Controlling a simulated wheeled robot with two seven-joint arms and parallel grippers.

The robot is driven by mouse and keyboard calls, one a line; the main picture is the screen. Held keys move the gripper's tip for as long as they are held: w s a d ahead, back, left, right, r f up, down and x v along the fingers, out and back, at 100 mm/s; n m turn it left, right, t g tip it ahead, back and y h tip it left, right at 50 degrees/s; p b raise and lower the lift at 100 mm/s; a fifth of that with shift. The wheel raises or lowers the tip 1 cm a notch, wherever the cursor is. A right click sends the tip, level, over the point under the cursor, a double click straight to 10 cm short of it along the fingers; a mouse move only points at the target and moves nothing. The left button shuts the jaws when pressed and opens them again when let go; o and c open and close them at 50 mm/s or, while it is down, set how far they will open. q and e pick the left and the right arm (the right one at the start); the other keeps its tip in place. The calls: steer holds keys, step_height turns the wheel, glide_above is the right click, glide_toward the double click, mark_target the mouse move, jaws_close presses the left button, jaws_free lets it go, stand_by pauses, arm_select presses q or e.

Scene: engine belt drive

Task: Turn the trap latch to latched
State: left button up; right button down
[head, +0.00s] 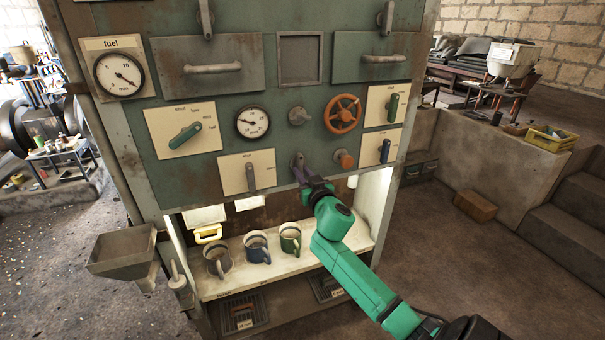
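My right gripper (304,179) reaches up from the lower right to the bottom edge of the green machine panel (215,110). Its fingertips are at a small grey latch-like fitting (298,160), overlapping its lower part. I cannot tell whether they touch or grip it. No readable label marks which part is the trap latch; this fitting may be it. A grey lever on a cream plate (262,165) stands upright to its left. An orange knob (345,160) is just to the right. My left gripper is not in view.
An orange handwheel (342,114), a grey knob (299,116) and a green lever (186,135) are above the gripper. Mugs, including a blue one (257,247), stand on the lit shelf (225,286) below. A hopper (122,250) juts out at the left.

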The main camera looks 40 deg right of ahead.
stand_by(0.3)
steer(key=shift+n, duration=0.3)
steer(key=n, duration=0.5)
steer(key=n+p, duration=0.1)
steer(key=n, duration=0.5)
steer(key=d+r+n+p, duration=0.1)
steer(key=n, duration=0.5)
steer(key=shift+s, duration=0.2)
steer(key=shift+n, duration=0.3)
steer(key=c, duration=0.8)
jaws_free()
